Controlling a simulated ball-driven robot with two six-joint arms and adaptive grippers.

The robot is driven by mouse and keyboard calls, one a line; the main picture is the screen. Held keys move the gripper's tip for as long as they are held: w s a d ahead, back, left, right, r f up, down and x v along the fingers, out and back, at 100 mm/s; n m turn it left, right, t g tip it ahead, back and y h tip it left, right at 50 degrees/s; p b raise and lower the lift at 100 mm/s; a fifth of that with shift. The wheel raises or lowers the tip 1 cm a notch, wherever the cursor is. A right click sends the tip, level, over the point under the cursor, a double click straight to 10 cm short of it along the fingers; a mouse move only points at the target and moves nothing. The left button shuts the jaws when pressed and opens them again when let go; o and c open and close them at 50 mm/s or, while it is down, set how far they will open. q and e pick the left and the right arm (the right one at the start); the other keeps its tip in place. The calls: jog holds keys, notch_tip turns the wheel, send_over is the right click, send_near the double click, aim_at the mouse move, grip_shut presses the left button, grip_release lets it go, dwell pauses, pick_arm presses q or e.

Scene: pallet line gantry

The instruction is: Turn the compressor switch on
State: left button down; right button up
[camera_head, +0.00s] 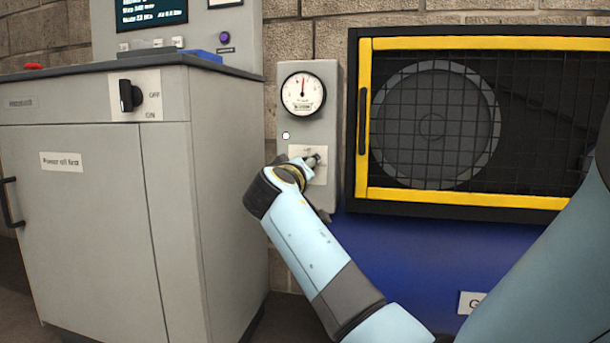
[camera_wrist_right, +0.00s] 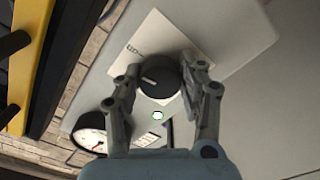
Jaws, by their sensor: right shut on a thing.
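A grey control box (camera_head: 328,122) is fixed to the brick wall, with a round gauge above and a pale switch plate below. The switch on it is a round black knob (camera_wrist_right: 160,76) with a light pointer mark, seen clearly in the right wrist view. My right gripper (camera_wrist_right: 165,78) has its two fingers on opposite sides of the knob, shut on it. In the head view my right gripper (camera_head: 313,163) is at the plate, and my wrist hides most of the knob. The plate's lettering is mostly hidden or too small to read. My left gripper is not in view.
A small light (camera_head: 286,135) on the box glows pale green. A grey cabinet (camera_head: 80,210) on the left carries another black knob (camera_head: 130,95) marked OFF and ON. A yellow-framed mesh guard (camera_head: 460,197) covers a large fan on the right, close beside the box.

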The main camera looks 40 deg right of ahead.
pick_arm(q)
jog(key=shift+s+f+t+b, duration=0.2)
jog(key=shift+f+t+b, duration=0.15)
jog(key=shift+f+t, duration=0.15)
pick_arm(e)
jog(key=shift+f+m, duration=0.25)
jog(key=shift+m, duration=0.55)
jog(key=o, duration=1.2)
jog(key=shift+r, duration=0.15)
jog(key=v, duration=0.7)
jog(key=shift+s+a, duration=0.15)
jog(key=shift+a, duration=0.1)
